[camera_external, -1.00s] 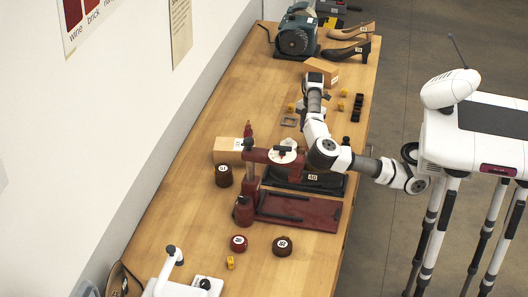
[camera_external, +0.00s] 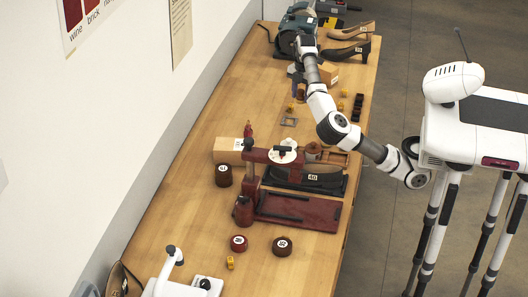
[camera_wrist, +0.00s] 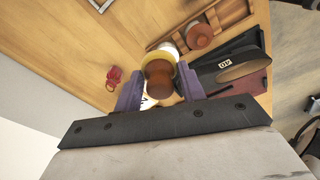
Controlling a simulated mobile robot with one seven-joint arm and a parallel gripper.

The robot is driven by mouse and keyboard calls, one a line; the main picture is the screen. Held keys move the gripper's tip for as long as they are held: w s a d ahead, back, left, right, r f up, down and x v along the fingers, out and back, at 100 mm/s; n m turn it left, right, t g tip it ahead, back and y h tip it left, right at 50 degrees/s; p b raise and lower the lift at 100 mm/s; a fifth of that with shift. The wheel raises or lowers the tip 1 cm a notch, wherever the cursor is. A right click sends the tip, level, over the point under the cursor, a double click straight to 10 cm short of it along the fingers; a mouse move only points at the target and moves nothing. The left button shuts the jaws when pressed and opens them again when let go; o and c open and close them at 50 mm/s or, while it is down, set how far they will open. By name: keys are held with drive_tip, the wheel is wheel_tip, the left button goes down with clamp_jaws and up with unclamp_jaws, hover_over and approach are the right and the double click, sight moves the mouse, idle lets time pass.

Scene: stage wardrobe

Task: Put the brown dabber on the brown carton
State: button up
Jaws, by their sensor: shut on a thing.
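The dabber (camera_external: 300,92) shows small under the gripper in the external view.
A dark red press (camera_external: 298,212) and a black shoe on a plate (camera_external: 318,178) fill the middle. A wooden tray (camera_external: 337,158) holds another brown knob (camera_wrist: 198,36). Heeled shoes (camera_external: 346,52), a blue-grey machine (camera_external: 296,38) and small yellow blocks stand near the far end.

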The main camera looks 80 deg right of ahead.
drive_tip(key=w+a+r+p, duration=0.4)
drive_tip(key=w+a+p, duration=0.1)
drive_tip(key=w+a, duration=0.2)
drive_tip(key=w+a+r+p, duration=0.3)
drive_tip(key=w+a+p, duration=0.2)
drive_tip(key=w+a, duration=0.3)
drive_tip(key=shift+w+r+p, duration=0.2)
drive_tip(key=shift+r+p, duration=0.15)
drive_tip(key=f, duration=0.5)
drive_tip(key=f+p, duration=0.1)
drive_tip(key=f, duration=0.4)
drive_tip(key=f+p, duration=0.1)
drive_tip(key=f, duration=0.4)
drive_tip(key=shift+w+a+f, duration=0.1)
drive_tip(key=shift+a+f, duration=0.1)
drive_tip(key=shift+a, duration=0.05)
drive_tip(key=shift+f+p, duration=0.6)
drive_tip(key=shift+f, duration=1.75)
drive_tip(key=shift+f, duration=0.1)
drive_tip(key=o, duration=0.9)
drive_tip(key=shift+o, duration=0.2)
wheel_tip(320, 180, up, 12)
drive_tip(key=d+b, duration=0.1)
drive_tip(key=b, duration=0.1)
drive_tip(key=shift+s+d+b, duration=0.2)
drive_tip(key=shift+s+b, duration=0.1)
